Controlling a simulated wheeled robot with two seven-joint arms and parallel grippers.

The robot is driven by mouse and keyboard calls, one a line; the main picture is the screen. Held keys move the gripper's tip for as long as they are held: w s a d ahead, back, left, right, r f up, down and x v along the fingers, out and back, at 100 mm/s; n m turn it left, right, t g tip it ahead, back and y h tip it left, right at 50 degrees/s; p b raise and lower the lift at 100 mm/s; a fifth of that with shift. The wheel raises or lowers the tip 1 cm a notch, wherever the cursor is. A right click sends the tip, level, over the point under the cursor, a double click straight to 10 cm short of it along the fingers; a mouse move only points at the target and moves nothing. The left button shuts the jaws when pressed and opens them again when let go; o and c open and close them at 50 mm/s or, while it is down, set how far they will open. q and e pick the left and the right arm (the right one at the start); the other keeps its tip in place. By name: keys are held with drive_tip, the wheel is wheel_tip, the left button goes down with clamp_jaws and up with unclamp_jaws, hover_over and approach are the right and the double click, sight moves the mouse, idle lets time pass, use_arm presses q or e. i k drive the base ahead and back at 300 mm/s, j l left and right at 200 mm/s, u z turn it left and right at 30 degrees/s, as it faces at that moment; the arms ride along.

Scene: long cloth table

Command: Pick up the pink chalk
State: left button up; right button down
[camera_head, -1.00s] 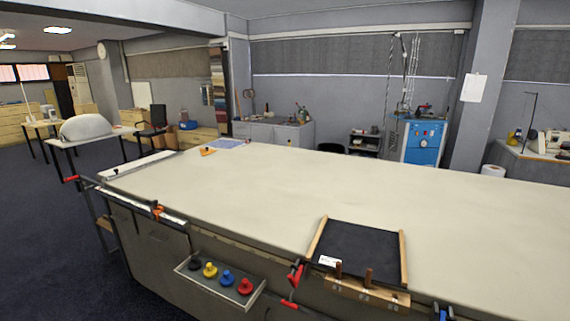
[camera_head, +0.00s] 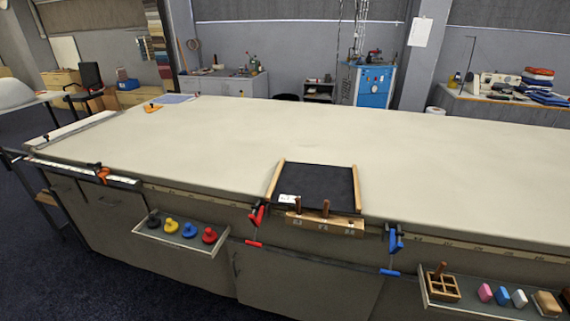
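The pink chalk (camera_head: 485,292) is a small upright block in the tray (camera_head: 468,310) fixed low on the table's front, at the lower right of the head view. It stands between a wooden compartment holder (camera_head: 443,287) on its left and a blue chalk (camera_head: 502,295) on its right. A white chalk (camera_head: 519,298) stands further right. Neither of my grippers shows in the view.
The long cloth table (camera_head: 230,130) fills the middle, mostly bare. A dark framed board (camera_head: 316,185) lies at its front edge. A red clamp (camera_head: 256,218) and a blue clamp (camera_head: 394,240) jut from the edge. Another tray (camera_head: 182,240) holds several coloured knobs.

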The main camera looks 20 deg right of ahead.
sight(484, 292)
drive_tip(key=z, duration=2.45)
drive_tip(key=i+l, duration=0.1)
drive_tip(key=l, duration=0.2)
